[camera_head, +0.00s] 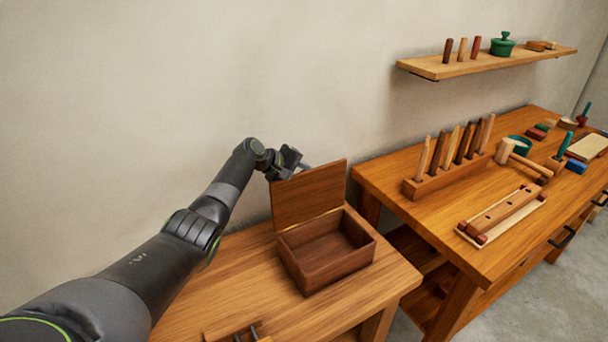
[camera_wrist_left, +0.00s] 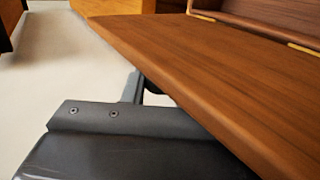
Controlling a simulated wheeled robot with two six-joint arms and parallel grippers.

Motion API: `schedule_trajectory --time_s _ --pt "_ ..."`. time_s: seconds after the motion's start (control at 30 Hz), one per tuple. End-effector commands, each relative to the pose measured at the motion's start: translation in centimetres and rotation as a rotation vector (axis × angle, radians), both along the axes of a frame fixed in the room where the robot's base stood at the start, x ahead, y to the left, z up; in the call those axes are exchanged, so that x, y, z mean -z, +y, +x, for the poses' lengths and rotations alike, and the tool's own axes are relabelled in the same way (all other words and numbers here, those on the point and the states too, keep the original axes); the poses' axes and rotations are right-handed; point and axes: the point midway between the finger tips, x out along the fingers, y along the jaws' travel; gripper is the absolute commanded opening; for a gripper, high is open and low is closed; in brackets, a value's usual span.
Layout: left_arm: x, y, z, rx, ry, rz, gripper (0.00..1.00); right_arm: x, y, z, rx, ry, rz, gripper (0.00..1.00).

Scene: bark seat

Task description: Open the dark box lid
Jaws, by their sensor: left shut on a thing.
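The dark box (camera_head: 328,260) stands on the small wooden table, and its inside shows empty. Its lid (camera_head: 308,193) is raised to about upright at the back edge. My left gripper (camera_head: 303,166) is at the lid's upper left edge, partly hidden behind the lid, and is shut on it. In the left wrist view the lid (camera_wrist_left: 215,75) runs across the picture, with brass hinges (camera_wrist_left: 204,17) where it meets the box. One dark finger (camera_wrist_left: 130,118) shows beneath the lid; the other finger is not clearly visible. My right gripper is not in view.
The small table (camera_head: 215,290) has a wooden item with metal rods (camera_head: 240,332) at its front edge. A larger workbench (camera_head: 440,220) at right holds a peg rack (camera_head: 445,175), a mallet (camera_head: 508,152) and several pieces. A shelf (camera_head: 480,65) hangs above. The wall is close behind the lid.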

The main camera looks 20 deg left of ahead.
Motion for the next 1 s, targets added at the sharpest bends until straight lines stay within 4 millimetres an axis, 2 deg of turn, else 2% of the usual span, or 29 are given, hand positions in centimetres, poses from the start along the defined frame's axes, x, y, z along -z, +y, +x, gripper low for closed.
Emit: schedule_trajectory --time_s 0.1,0.13,0.3,0.67,1.0 --pt "0.0 0.1 0.0 -0.002 -0.001 0.001 0.00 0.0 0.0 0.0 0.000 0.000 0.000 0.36" --pt "0.0 0.1 0.0 -0.002 -0.001 0.001 0.28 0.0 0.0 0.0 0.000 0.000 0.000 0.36" --pt "0.0 0.1 0.0 -0.002 -0.001 0.001 0.48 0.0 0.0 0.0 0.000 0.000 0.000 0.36" --pt "-0.2 0.2 -0.2 -0.002 -0.001 0.001 0.48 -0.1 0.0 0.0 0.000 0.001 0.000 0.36" --pt "-2.3 2.3 -2.5 -0.003 -0.003 0.003 0.48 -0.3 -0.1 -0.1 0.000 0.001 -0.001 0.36"
